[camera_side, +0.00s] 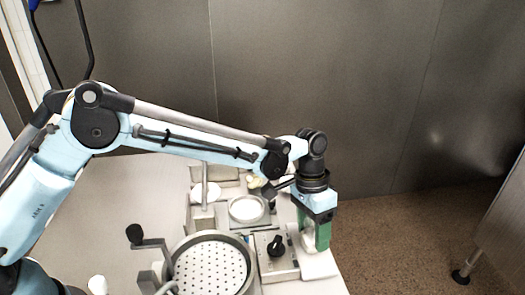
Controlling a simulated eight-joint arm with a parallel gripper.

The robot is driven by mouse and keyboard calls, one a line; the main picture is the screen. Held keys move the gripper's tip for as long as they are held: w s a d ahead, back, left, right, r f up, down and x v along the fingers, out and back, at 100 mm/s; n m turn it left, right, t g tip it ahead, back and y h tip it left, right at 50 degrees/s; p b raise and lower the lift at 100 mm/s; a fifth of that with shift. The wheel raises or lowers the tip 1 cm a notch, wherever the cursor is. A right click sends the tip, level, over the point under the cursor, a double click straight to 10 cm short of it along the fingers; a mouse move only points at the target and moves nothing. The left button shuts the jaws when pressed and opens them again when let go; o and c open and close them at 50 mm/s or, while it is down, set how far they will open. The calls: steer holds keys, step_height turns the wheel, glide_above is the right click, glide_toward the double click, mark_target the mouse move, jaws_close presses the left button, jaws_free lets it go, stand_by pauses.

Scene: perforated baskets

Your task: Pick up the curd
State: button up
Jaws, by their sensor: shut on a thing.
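My gripper (315,244), with green fingers, points down at the right end of the table. It is shut on a pale, whitish piece (308,238), which I take to be the curd. The piece shows only in part between and beside the green fingers. The gripper is low, just over a white plate or board (320,268); I cannot tell whether the piece touches it.
A round perforated basket (210,268) stands at the front, beside a crank handle (135,234). A box with a black knob (277,246) is left of my gripper. A white disc (246,208) and small cream lumps (254,182) lie behind.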

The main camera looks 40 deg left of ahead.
steer(key=shift+r, duration=0.55)
steer(key=v, duration=0.2)
steer(key=shift+s+d+r, duration=0.1)
steer(key=shift+d+r, duration=0.05)
steer(key=shift+r, duration=0.2)
steer(key=s+d+r, duration=0.5)
steer(key=s+r, duration=0.2)
steer(key=s, duration=0.2)
steer(key=n, duration=0.3)
glide_toward(313, 230)
steer(key=s+a+r, duration=0.1)
steer(key=s+a, duration=0.3)
steer(key=w+a+n+t, duration=0.1)
steer(key=w+a+n, duration=0.15)
steer(key=a, duration=0.95)
steer(key=shift+n+h, duration=0.25)
steer(key=shift+h, duration=0.05)
steer(key=shift+a+f+x, duration=0.1)
steer(key=shift+a+x, duration=0.2)
steer(key=shift+x, duration=1.1)
steer(key=shift+a+f+x, duration=0.1)
steer(key=shift+a+x, duration=0.25)
steer(key=shift+x, duration=1.05)
steer(key=shift+a+x, duration=0.3)
steer(key=shift+x, duration=1.15)
steer(key=shift+f, duration=0.2)
